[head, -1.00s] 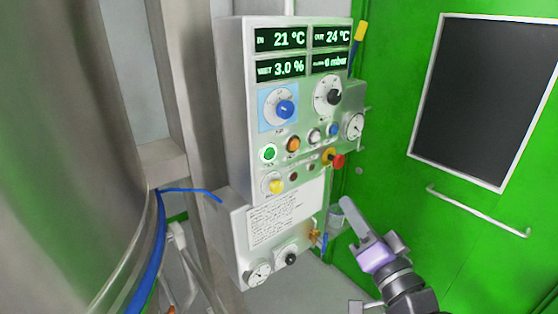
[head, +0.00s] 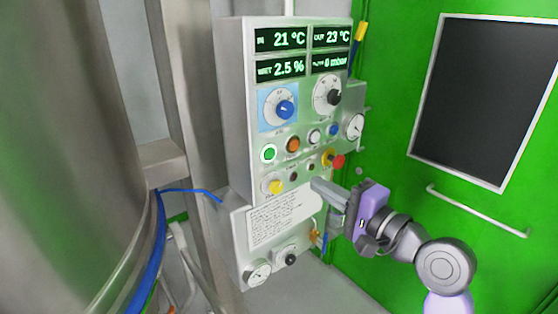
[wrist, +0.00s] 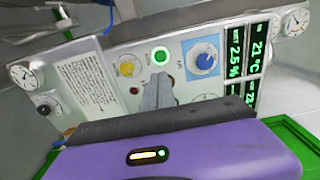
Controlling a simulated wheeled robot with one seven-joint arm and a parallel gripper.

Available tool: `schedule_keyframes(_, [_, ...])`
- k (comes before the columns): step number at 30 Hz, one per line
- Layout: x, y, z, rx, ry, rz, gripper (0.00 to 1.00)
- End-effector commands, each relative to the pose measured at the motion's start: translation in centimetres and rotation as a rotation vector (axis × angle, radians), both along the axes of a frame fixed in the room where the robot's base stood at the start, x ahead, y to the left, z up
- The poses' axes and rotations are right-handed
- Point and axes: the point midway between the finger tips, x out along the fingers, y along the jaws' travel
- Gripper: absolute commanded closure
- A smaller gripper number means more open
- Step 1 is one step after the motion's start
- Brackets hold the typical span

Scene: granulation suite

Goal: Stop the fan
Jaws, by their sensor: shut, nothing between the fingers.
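The control panel (head: 250,110) stands upright. Its button row holds a lit green button (head: 269,153), an orange button (head: 293,144), a white button (head: 314,136) and a blue button (head: 333,130). A red mushroom button (head: 338,161) sits right of and below them, and a yellow knob (head: 275,186) is at lower left. My gripper (head: 316,186) is shut and empty, in front of the panel below the button row; contact cannot be told. In the wrist view my fingers (wrist: 157,90) point at the panel, near the lit green button (wrist: 161,55).
Displays (head: 281,39) read 21 °C in, 23 °C out and 2.5 % wet. A blue dial (head: 285,109) and a black dial (head: 334,97) sit above the buttons. A steel vessel (head: 70,150) is at left, a green door with a handrail (head: 475,212) at right.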

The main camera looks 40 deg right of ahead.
Motion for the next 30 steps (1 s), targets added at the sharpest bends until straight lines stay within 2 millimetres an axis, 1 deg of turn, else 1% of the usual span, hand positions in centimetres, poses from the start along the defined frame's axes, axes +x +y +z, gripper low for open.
schedule_keyframes(5, [0.4,0.0,0.1,-0.001,0.000,0.000,1.00])
schedule_keyframes(8, [1.3,0.1,0.1,0.000,-0.001,0.001,1.00])
schedule_keyframes(11, [2.9,0.2,0.2,-0.001,0.000,0.002,1.00])
schedule_keyframes(18, [7.7,0.3,0.3,-0.001,0.000,0.001,1.00])
schedule_keyframes(24, [11.2,0.4,0.3,-0.001,-0.001,0.000,1.00])
schedule_keyframes(27, [12.5,0.5,0.2,-0.002,-0.001,0.001,1.00])
schedule_keyframes(30, [13.4,0.5,0.1,-0.002,0.000,0.000,1.00])
